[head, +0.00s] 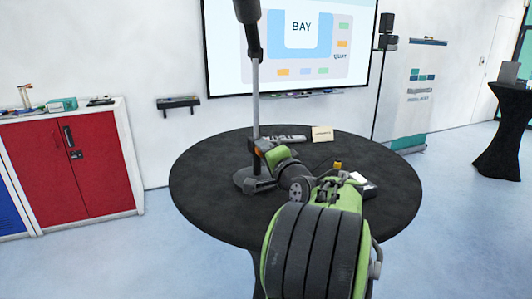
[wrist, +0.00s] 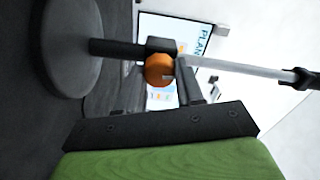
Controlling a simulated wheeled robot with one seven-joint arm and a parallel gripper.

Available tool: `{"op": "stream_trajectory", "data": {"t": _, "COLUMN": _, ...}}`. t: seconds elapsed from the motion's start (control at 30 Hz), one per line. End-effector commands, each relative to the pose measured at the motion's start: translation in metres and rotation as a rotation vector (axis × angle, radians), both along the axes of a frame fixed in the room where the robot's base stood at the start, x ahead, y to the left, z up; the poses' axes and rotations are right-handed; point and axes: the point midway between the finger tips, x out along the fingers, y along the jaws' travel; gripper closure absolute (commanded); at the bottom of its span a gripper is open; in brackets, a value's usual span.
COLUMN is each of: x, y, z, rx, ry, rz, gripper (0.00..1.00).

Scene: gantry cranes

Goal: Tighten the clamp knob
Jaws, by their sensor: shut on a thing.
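A stand with a round dark base (head: 243,180) and a silver pole (head: 255,95) stands upright on the round black table (head: 205,200). In the wrist view the base (wrist: 75,45) shows at the left and the pole (wrist: 235,66) runs right. The clamp knob is an orange round knob (wrist: 160,69) beside a black collar (wrist: 161,45) on the pole. My gripper (head: 264,153) is low at the pole, shut on the knob. In the wrist view a dark fingertip (wrist: 188,82) is against the knob's side; the other finger is not clearly seen.
A tan card (head: 322,134) and a dark lettered plate (head: 285,138) lie at the table's back. A white-and-dark item (head: 369,187) lies right of my arm. A wall screen (head: 300,45) and a red cabinet (head: 60,170) are beyond the table. The table's left side is clear.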

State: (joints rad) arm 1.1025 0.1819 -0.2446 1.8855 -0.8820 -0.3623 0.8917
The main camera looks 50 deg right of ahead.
Motion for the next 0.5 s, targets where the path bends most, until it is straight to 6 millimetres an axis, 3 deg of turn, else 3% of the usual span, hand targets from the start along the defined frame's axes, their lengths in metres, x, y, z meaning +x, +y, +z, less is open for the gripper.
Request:
{"op": "stream_trajectory", "data": {"t": 0.1, "x": -0.0001, "y": -0.0002, "z": -0.0015, "rx": 0.002, "ry": 0.002, "rz": 0.0, "gripper": 0.94}}
{"op": "stream_trajectory", "data": {"t": 0.13, "x": -0.0001, "y": -0.0002, "z": -0.0015, "rx": 0.002, "ry": 0.002, "rz": 0.0, "gripper": 0.62}}
{"op": "stream_trajectory", "data": {"t": 0.3, "x": -0.0001, "y": -0.0001, "z": -0.001, "rx": 0.001, "ry": 0.002, "rz": -0.001, "gripper": 0.37}}
{"op": "stream_trajectory", "data": {"t": 0.5, "x": 0.0, "y": -0.0001, "z": -0.0005, "rx": 0.0, "ry": 0.001, "rz": 0.0, "gripper": 0.37}}
